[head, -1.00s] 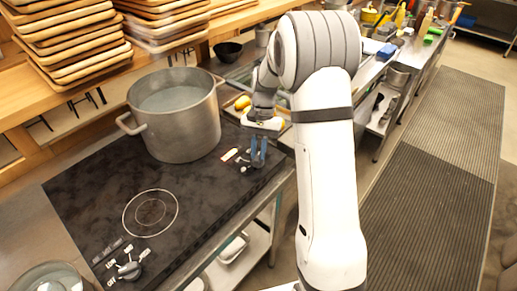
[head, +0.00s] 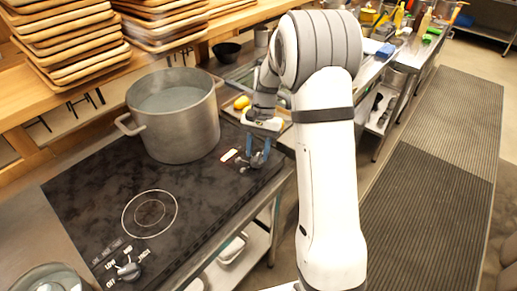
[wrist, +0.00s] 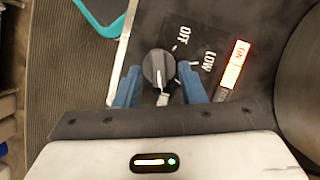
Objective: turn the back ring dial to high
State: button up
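The back ring dial (wrist: 158,70) is a dark round knob with a white line, centred in the wrist view. OFF and LOW markings show beside it; other markings are hidden by my gripper. My gripper (wrist: 159,80) has its blue fingers spread on both sides of the dial, with a small gap showing on each side. In the head view my gripper (head: 258,161) is low over the far right corner of the black cooktop (head: 85,190), and the dial is mostly hidden there. A lit red and white indicator (wrist: 234,64) reads ON.
A large steel pot (head: 180,120) of liquid stands on the back ring, left of my gripper. The front ring (head: 150,213) is bare, with its own dial (head: 128,270) near the cooktop's front edge. Stacked wooden trays (head: 75,45) stand behind.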

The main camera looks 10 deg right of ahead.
jog(key=v, duration=0.7)
jog(key=shift+r+b, duration=0.3)
jog(key=shift+r, duration=0.05)
jog(key=shift+w+d, duration=0.15)
jog(key=s+a+r+n+t+h, duration=0.1)
jog(key=s+r+n+t, duration=0.35)
jog(key=s, duration=0.75)
jog(key=s+n+t+h, duration=0.1)
jog(key=s+n+t, duration=0.1)
jog(key=s, duration=1.1)
jog(key=shift+a+r, duration=0.25)
